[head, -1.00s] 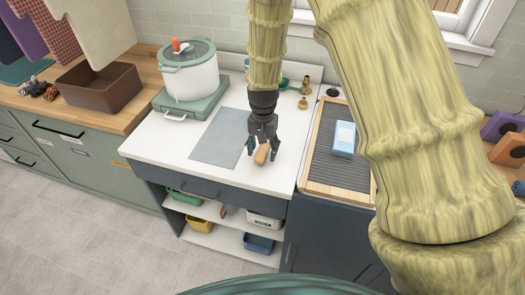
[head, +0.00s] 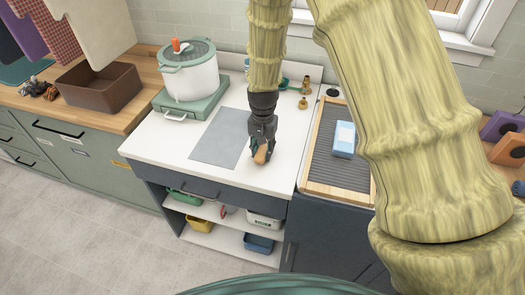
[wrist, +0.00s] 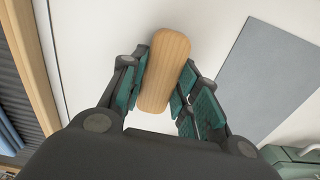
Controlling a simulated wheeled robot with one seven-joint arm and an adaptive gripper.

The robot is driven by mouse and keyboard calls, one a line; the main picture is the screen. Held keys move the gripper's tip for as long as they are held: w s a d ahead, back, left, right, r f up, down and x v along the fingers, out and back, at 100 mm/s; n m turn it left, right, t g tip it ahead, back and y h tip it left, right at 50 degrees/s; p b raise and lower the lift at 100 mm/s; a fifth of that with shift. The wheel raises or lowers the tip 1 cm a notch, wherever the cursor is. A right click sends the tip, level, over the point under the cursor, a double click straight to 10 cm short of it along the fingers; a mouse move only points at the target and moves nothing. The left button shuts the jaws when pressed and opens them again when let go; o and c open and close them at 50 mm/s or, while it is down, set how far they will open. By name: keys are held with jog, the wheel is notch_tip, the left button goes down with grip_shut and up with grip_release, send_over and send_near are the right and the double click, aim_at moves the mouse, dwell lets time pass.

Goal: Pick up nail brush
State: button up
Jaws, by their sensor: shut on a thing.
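The nail brush (head: 261,155) shows as a small wooden block with rounded ends. It is at the white counter, right of the grey mat. In the wrist view the wooden brush (wrist: 165,70) lies between the green-padded fingers of my gripper (wrist: 163,85). My gripper (head: 261,150) points down and is shut on the brush's sides. The underside of the brush is hidden. I cannot tell whether it still touches the counter.
A grey mat (head: 219,138) lies left of the gripper. A white pot (head: 189,78) stands on a green stove (head: 190,107) at the back left. A wood-framed ribbed tray (head: 321,155) holding a blue-and-white block (head: 343,139) is to the right. Small brass items (head: 304,96) stand behind.

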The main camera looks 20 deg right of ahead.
aim_at(263, 151)
jog(key=shift+r+b, duration=0.35)
jog(key=shift+r, duration=0.1)
notch_tip(263, 151, up, 2)
jog(key=shift+s+r+b, duration=0.1)
jog(key=shift+r+b, duration=0.1)
jog(key=shift+b, duration=0.5)
jog(key=s+a+r+b, duration=0.1)
jog(key=s+a+b, duration=0.3)
jog(key=s, duration=1)
jog(key=shift+s+a+r, duration=0.25)
jog(key=shift+a+r, duration=0.05)
jog(key=shift+a, duration=0.9)
